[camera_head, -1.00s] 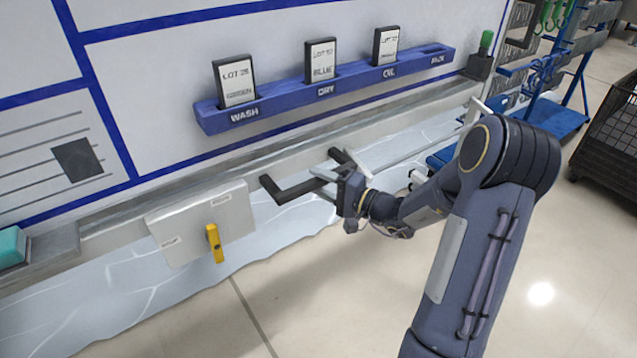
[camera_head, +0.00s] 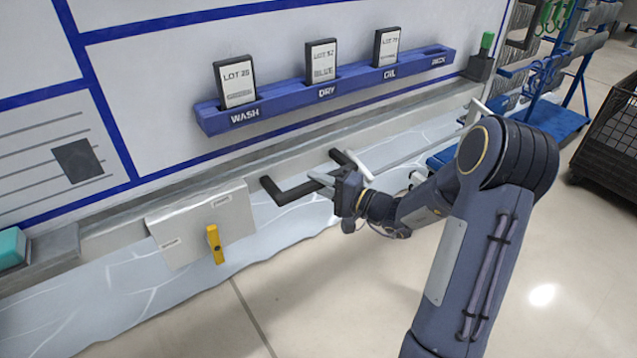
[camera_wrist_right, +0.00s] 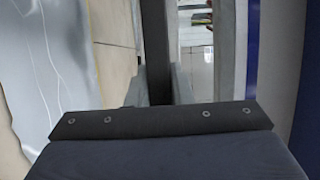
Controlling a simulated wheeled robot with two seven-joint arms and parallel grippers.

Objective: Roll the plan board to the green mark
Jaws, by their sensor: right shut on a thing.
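The plan board (camera_head: 190,75) is a large white panel with blue lines, filling the left and middle of the head view. A dark bar handle (camera_head: 288,192) sticks out from its lower rail. My right gripper (camera_head: 328,180) is shut on this handle, near its right end. In the right wrist view the dark handle (camera_wrist_right: 156,50) runs up the middle, between the fingers. I see no green mark on the visible floor. My left gripper is not in view.
A blue rack (camera_head: 330,90) on the board holds three lot cards. A metal plate with a yellow lever (camera_head: 214,243) hangs below the rail. A blue cart (camera_head: 560,118) and a black mesh crate (camera_head: 610,130) stand at right. Floor at the lower middle is bare.

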